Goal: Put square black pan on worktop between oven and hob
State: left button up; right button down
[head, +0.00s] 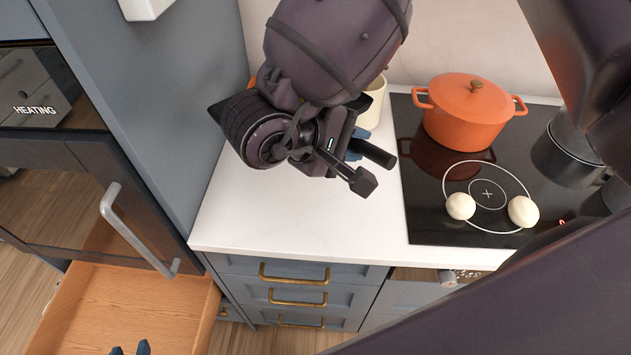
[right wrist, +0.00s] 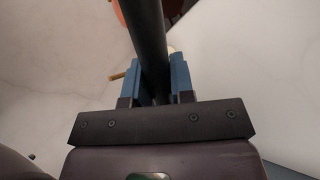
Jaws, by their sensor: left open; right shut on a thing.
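My right gripper (head: 357,143) is over the worktop, shut on the handle (head: 376,153) of the square black pan. In the right wrist view, the dark handle (right wrist: 150,45) runs between its blue fingers (right wrist: 155,85). Most of the pan is hidden behind my right arm; a black corner shows at its left. I cannot tell whether the pan touches the worktop. The white worktop (head: 290,220) lies between the oven (head: 80,190) at left and the black hob (head: 430,220) at right. My left gripper (head: 130,350) is open at the bottom edge, over the drawer.
A wooden drawer (head: 120,300) stands open below the oven. The hob holds an orange casserole (head: 470,115), a dark pot (head: 565,155) and two pale round things (head: 461,206). A cream container (head: 374,100) stands behind my right gripper. The front of the worktop is clear.

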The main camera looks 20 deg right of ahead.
notch_tip(320, 180, down, 19)
jog(key=shift+f, duration=0.15)
jog(key=shift+s, duration=0.1)
dwell(0.4)
jog(key=c, duration=1.4)
grip_release()
jog(key=shift+f, duration=0.1)
jog(key=o, duration=0.4)
jog(key=shift+r, duration=0.25)
jog(key=b+v, duration=0.1)
jog(key=v, duration=1.1)
